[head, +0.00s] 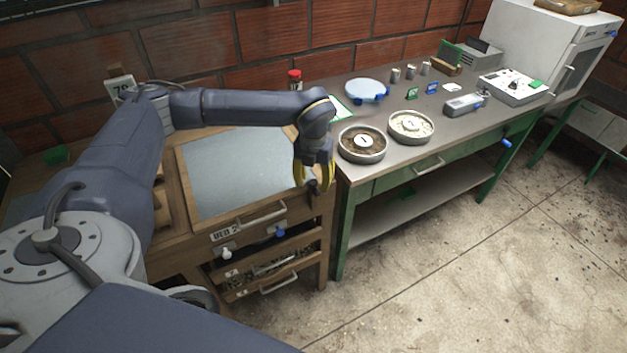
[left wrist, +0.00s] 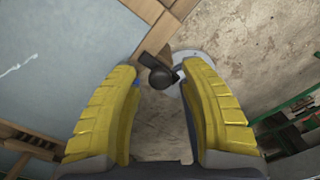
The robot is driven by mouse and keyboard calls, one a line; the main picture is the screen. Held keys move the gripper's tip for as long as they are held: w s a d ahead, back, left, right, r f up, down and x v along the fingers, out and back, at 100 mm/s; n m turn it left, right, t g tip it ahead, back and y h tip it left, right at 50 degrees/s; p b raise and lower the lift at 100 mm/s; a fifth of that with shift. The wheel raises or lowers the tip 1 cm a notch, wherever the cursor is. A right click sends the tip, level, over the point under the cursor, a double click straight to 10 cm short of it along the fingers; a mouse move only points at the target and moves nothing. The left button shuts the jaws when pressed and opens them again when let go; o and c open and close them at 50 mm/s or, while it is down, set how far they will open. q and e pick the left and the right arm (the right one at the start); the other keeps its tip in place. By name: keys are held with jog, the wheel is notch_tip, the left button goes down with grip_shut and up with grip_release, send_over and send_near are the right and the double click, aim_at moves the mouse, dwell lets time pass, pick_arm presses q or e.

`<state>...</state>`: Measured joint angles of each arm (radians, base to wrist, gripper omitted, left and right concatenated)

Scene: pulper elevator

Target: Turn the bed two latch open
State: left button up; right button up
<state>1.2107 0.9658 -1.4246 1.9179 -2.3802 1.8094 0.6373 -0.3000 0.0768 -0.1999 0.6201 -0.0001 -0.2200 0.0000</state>
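The bed two drawer unit is a wooden frame (head: 185,185) with a pale grey top panel (head: 235,165) and a label (head: 227,232) on its front. Beside the label are a bar handle (head: 262,217), a blue knob (head: 280,233) and a white knob (head: 226,254); I cannot tell which is the latch. My left gripper (head: 318,182) is above the frame's right front corner, apart from the knobs. In the left wrist view its yellow fingers (left wrist: 160,85) are spread, with nothing gripped. A blue bit shows by one fingertip. My right gripper is not in view.
Lower drawers (head: 270,265) hold dark material. A brick wall is behind. The concrete floor (head: 470,270) in front is clear.

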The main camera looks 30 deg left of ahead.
pick_arm(q)
grip_shut()
jog(key=shift+m, duration=0.3)
jog(key=m, duration=1.3)
jog(key=shift+m, duration=2.1)
